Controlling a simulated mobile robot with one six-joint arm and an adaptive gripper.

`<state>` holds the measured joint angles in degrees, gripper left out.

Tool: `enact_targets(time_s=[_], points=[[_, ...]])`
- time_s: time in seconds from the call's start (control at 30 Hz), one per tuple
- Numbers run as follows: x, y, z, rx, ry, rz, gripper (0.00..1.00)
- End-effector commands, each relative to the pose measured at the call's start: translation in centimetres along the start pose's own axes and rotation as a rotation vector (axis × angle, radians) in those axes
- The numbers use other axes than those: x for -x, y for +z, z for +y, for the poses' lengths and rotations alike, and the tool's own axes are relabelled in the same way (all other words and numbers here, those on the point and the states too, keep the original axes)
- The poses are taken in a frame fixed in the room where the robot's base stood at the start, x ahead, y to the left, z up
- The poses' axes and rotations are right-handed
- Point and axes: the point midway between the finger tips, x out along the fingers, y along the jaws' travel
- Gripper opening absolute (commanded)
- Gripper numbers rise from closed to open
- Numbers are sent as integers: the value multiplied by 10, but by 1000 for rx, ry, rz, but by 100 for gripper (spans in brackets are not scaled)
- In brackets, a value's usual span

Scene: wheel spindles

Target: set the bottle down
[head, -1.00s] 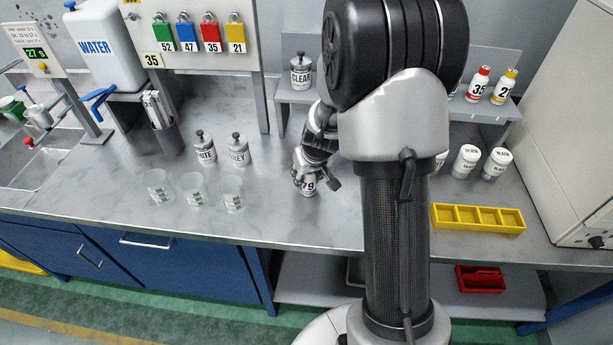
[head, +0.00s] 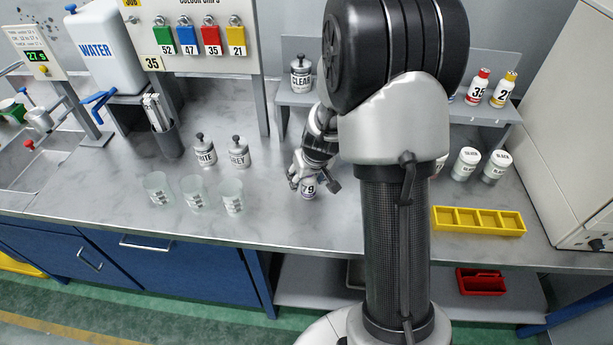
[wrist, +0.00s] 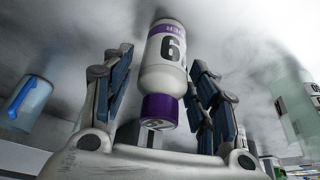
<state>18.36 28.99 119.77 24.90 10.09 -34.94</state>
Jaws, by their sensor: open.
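The bottle (head: 308,189) is small and white with a dark number label, and stands on the grey counter (head: 270,215) in the head view. In the wrist view the bottle (wrist: 165,62) shows a white body, purple bands and a purple cap. My gripper (head: 306,182) is around the bottle's upper part. In the wrist view its two fingers (wrist: 155,92) are spread on either side of the bottle, with gaps between the pads and the bottle. My arm hides part of the counter behind it.
Several clear beakers (head: 194,192) stand to the left, with white and grey pump bottles (head: 238,152) behind them. A yellow divided tray (head: 478,220) and white-lidded jars (head: 466,164) are at the right. The counter in front of the bottle is clear.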

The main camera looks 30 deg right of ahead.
Motion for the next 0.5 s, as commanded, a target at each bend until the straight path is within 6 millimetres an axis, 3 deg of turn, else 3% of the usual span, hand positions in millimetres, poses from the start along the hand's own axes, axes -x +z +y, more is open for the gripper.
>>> enact_targets(time_s=[0.3,0.5], points=[[71,-3,0,0,1,4,53],[105,-2,0,0,1,3,53]])
